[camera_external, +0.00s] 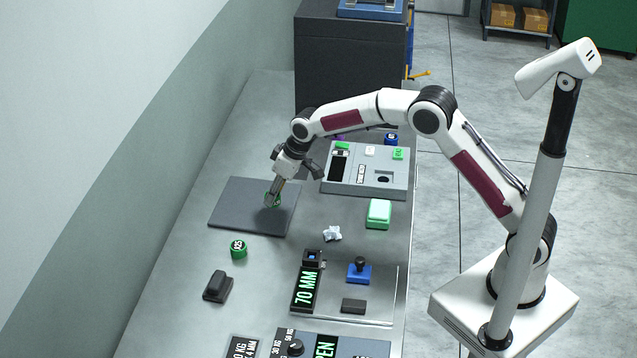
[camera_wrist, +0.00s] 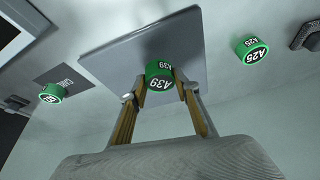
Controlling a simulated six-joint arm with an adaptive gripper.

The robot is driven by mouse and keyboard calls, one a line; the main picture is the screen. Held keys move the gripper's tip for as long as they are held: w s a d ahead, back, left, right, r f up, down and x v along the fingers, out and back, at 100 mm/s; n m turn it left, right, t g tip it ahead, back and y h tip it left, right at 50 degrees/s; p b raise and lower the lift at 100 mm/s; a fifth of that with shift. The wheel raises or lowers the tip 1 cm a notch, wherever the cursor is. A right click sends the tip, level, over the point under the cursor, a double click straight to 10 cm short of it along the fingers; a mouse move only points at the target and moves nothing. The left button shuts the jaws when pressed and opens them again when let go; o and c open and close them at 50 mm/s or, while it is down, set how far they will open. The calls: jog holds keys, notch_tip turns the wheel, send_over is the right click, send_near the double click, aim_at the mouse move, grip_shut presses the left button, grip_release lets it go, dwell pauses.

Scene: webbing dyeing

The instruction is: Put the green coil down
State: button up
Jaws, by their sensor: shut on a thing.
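My gripper (camera_external: 276,192) is shut on a green coil (camera_external: 272,200) marked A39, which also shows between the fingertips in the wrist view (camera_wrist: 159,77). The coil is over the dark grey square mat (camera_external: 234,213), with a shadow on the mat below it. It looks slightly above the surface, but the exact gap is hard to judge. A third green coil (camera_wrist: 52,93) shows at the left of the wrist view.
A grey panel box (camera_external: 365,170) stands right of the mat. A green-and-white block (camera_external: 379,213), a crumpled white piece (camera_external: 332,233) and a black stapler-like object (camera_external: 217,287) lie on the bench. A plate with a 70 MM display (camera_external: 307,288) is nearer the front.

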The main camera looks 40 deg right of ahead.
aim_at(278, 196)
jog(key=shift+f, duration=1.6)
jog(key=shift+f, duration=0.1)
jog(key=o, duration=1.1)
jog(key=shift+c, duration=0.2)
jog(key=v, duration=1.2)
jog(key=shift+a, duration=0.1)
